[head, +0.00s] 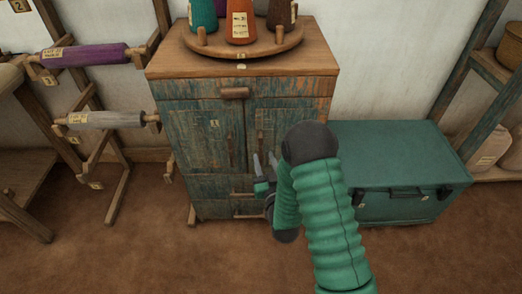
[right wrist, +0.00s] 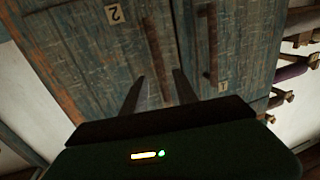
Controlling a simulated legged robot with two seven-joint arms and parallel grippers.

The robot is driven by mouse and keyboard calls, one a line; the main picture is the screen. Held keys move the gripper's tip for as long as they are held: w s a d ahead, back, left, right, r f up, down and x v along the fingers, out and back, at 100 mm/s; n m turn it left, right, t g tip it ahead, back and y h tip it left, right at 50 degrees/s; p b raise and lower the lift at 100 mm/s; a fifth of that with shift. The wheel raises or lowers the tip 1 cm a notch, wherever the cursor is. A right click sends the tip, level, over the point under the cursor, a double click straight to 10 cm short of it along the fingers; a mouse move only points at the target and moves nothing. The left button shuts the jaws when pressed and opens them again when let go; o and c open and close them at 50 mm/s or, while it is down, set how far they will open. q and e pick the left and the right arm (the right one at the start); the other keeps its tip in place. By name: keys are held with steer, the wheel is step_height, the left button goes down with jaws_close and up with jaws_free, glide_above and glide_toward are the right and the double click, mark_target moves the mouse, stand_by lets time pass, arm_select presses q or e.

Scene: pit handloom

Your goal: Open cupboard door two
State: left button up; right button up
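The worn blue-green cupboard (head: 205,87) has two doors side by side under a drawer. Door one (head: 200,140) is on the left in the head view, and door two (head: 285,115) is on the right; both look shut. In the right wrist view the picture is turned over, with door two (right wrist: 95,50) on the left and its upright brown handle (right wrist: 153,42) in the middle. My right gripper (head: 264,158) is in front of door two's lower part. Its fingers (right wrist: 159,76) are apart, with the handle's end seen between their tips; contact cannot be told. My left gripper is out of view.
A green chest (head: 385,150) stands close on the cupboard's right. A round wooden turntable (head: 244,52) with thread cones sits on top. A rack with rolls (head: 95,55) is on the left. The floor in front (head: 140,245) is clear.

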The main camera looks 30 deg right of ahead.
mark_target(261, 151)
steer(key=x, duration=0.4)
steer(key=shift+w, duration=0.3)
steer(key=shift+w+d, duration=0.2)
steer(key=shift+w, duration=0.05)
jaws_close()
stand_by(0.9)
